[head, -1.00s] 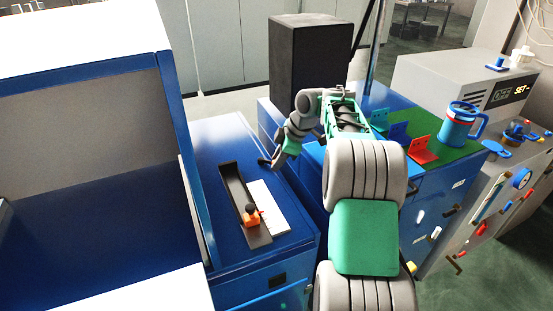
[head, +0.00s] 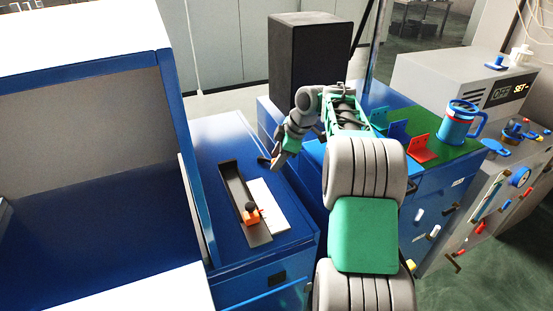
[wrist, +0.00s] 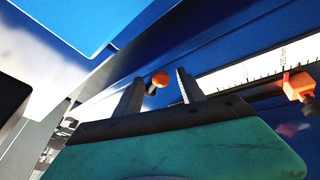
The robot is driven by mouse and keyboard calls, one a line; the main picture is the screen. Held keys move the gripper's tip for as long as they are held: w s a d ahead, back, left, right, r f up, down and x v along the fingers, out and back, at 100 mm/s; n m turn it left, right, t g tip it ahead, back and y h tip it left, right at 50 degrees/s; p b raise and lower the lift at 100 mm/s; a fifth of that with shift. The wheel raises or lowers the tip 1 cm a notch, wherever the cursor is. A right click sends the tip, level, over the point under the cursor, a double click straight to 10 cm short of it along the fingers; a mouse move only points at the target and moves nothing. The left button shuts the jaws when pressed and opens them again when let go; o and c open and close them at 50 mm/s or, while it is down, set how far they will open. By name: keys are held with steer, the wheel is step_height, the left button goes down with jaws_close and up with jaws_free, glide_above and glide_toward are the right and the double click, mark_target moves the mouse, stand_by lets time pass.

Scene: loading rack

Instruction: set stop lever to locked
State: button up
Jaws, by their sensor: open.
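My gripper (head: 274,161) hangs over the far end of the blue cabinet top, beyond the dark channel. In the wrist view its two fingers (wrist: 160,76) are apart. An orange ball on a short dark stem (wrist: 160,79), which looks like the stop lever's knob, shows in the gap between the fingers. I cannot tell its depth or whether a finger touches it. A small orange spot shows by the fingertips in the head view. The rest of the lever is hidden, so its setting cannot be read.
An orange block with a black knob (head: 252,214) sits in the dark channel (head: 232,185). A white scale plate (head: 268,205) lies beside it. A tall black box (head: 308,60) stands behind. Brackets and a blue mug (head: 459,124) are on the right cabinet.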

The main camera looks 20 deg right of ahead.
steer(key=v, duration=0.7)
steer(key=shift+r, duration=0.15)
steer(key=shift+s+d, duration=0.1)
steer(key=s+a+r+m+h, duration=0.1)
steer(key=s+a+r+m, duration=0.15)
steer(key=s+a, duration=0.35)
steer(key=s+a+r+m, duration=0.1)
steer(key=s+a+m, duration=0.25)
steer(key=a, duration=0.45)
steer(key=s+a+f+m+h, duration=0.1)
steer(key=s+f+m, duration=0.2)
steer(key=s, duration=0.4)
steer(key=s+a+f+m+h, duration=0.1)
steer(key=s+f+m, duration=0.3)
steer(key=s, duration=0.4)
steer(key=shift+a+t, duration=0.25)
steer(key=shift+t, duration=0.05)
